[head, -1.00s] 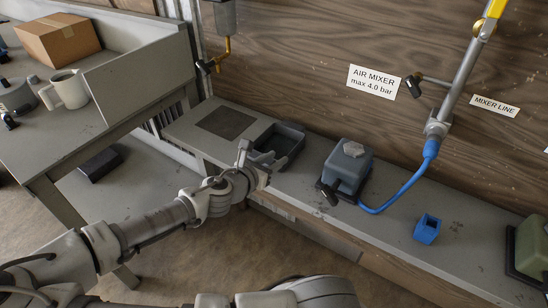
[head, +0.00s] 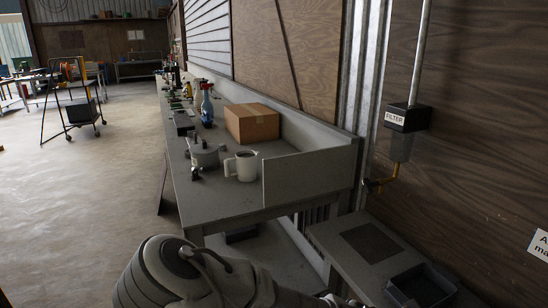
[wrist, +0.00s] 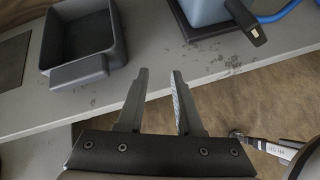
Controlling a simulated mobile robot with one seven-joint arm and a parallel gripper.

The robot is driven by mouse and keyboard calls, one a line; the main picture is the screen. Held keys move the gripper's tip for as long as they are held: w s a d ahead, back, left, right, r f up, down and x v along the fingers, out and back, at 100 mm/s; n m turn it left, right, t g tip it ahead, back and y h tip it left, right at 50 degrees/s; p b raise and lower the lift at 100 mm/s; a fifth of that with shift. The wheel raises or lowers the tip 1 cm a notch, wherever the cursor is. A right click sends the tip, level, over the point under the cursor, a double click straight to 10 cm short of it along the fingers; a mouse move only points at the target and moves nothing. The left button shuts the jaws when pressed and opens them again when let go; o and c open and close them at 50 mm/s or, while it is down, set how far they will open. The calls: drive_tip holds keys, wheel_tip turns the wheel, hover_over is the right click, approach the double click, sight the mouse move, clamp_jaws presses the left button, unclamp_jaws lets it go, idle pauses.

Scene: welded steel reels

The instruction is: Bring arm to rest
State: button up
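My gripper (wrist: 161,73) shows in the wrist view with its two fingers apart and nothing between them. It hangs over the front edge of the grey bench (wrist: 165,95). In the head view, part of my arm (head: 195,275) runs along the bottom edge; the gripper itself cannot be made out there.
A dark grey tray (wrist: 118,52) lies on the bench, left of the fingers; it also shows in the head view (head: 398,296). A blue-grey box (wrist: 205,14) on a black base is near the fingers. A white mug (head: 245,167) and a cardboard box (head: 252,123) stand on the long workbench.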

drive_tip(key=s+a+r+m+g+y+p, duration=0.1)
drive_tip(key=s+a+r+m+y+p, duration=0.15)
drive_tip(key=a+m+y, duration=0.35)
drive_tip(key=s+a+r+m+g+y+p, duration=0.1)
drive_tip(key=a+r+m+y, duration=0.25)
drive_tip(key=a, duration=0.45)
drive_tip(key=s+a+r+m+t+p, duration=0.1)
drive_tip(key=s+r+m, duration=0.1)
drive_tip(key=r, duration=0.6)
drive_tip(key=s+a+r+m+t+p, duration=0.1)
drive_tip(key=s+r+m+t, duration=0.1)
drive_tip(key=r, duration=0.7)
drive_tip(key=s+a+r+m+t+p, duration=0.1)
drive_tip(key=r+m, duration=0.3)
drive_tip(key=r, duration=0.5)
drive_tip(key=shift+s+a+r+t+y+p, duration=0.15)
drive_tip(key=shift+s+a+t+y+p, duration=0.25)
drive_tip(key=shift+s+t, duration=0.35)
